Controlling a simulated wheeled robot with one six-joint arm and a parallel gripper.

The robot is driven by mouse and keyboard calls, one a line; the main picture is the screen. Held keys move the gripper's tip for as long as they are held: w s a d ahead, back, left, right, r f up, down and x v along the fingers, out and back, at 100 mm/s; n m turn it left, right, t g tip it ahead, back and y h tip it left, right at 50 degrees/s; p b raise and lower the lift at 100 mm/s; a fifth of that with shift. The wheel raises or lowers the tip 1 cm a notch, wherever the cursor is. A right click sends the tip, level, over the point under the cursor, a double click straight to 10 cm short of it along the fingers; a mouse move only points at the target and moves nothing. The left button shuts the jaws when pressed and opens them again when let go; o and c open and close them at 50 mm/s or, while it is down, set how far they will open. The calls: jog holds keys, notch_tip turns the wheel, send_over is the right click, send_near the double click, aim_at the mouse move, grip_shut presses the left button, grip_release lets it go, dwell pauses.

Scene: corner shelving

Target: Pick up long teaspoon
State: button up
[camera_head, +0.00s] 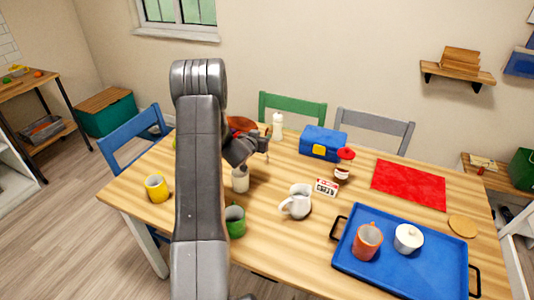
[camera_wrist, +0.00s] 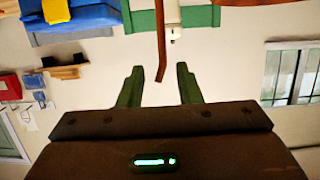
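My gripper (camera_head: 264,146) is over the table, left of the blue box in the head view. In the wrist view, my gripper (camera_wrist: 159,86) is open, its two green fingers apart. A thin reddish-brown stick (camera_wrist: 161,45), likely the long teaspoon's handle, comes down from the top edge of that view. Its end shows in the gap between the fingertips, and neither finger visibly touches it. The rest of it is out of frame. I cannot make out the teaspoon clearly in the head view, where my arm hides part of the table.
A cream jar (camera_head: 240,180) stands below my gripper, with a brown bowl (camera_head: 240,124) and white bottle (camera_head: 278,126) behind. A green mug (camera_head: 235,222), white jug (camera_head: 297,203), blue box (camera_head: 322,143) and blue tray (camera_head: 372,279) are nearby. A yellow mug (camera_head: 157,189) stands left.

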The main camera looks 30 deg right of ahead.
aim_at(266, 134)
jog(key=p+x, duration=0.2)
jog(key=x, duration=0.3)
jog(key=shift+w+r, duration=0.1)
jog(key=shift+w, duration=0.05)
jog(key=shift+c, duration=0.4)
grip_shut()
